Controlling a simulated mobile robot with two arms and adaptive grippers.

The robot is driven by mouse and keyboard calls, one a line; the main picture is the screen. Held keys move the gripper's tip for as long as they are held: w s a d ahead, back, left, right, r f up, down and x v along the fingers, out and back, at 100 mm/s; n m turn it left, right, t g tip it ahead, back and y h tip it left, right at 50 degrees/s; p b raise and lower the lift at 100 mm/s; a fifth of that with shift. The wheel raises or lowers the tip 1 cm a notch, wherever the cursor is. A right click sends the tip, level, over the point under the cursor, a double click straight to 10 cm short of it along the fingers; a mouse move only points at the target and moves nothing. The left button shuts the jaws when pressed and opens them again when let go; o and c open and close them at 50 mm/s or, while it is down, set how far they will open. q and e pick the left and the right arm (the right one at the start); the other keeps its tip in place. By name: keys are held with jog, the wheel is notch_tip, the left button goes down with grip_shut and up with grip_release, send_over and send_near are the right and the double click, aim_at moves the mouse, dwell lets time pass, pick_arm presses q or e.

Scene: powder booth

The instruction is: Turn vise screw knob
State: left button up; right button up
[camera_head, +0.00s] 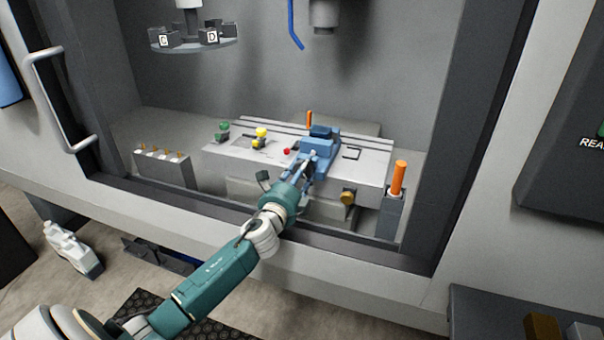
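A blue vise (318,147) sits on the light grey slotted machine table (230,155) inside the booth. My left arm reaches in over the booth's front sill, and my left gripper (306,166) is at the near end of the vise. Its fingertips overlap the vise's near end, where a screw knob cannot be made out behind them. Whether the fingers are open, shut or touching the vise is too small to tell. A brass-coloured knob (347,197) shows on the front of the table, right of the gripper. My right gripper is not in view.
An orange cylinder (398,178) stands on a grey block at the right. Green (223,127) and yellow (261,132) knobbed pieces are on the table's left. A grey holder (163,168) stands further left. A tool carousel (193,40) and spindle (323,14) hang above. The door handle (60,100) is left.

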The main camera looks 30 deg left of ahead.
pick_arm(q)
jog(key=n, duration=0.4)
jog(key=shift+d+f+n, duration=0.1)
jog(key=shift+f+n, duration=0.1)
jog(key=shift+n, duration=2.5)
jog(key=o, duration=1.2)
jog(key=shift+r, duration=0.1)
jog(key=shift+s, duration=0.15)
jog(key=v, duration=1.1)
jog(key=shift+s+d, duration=0.15)
jog(key=shift+s, duration=0.25)
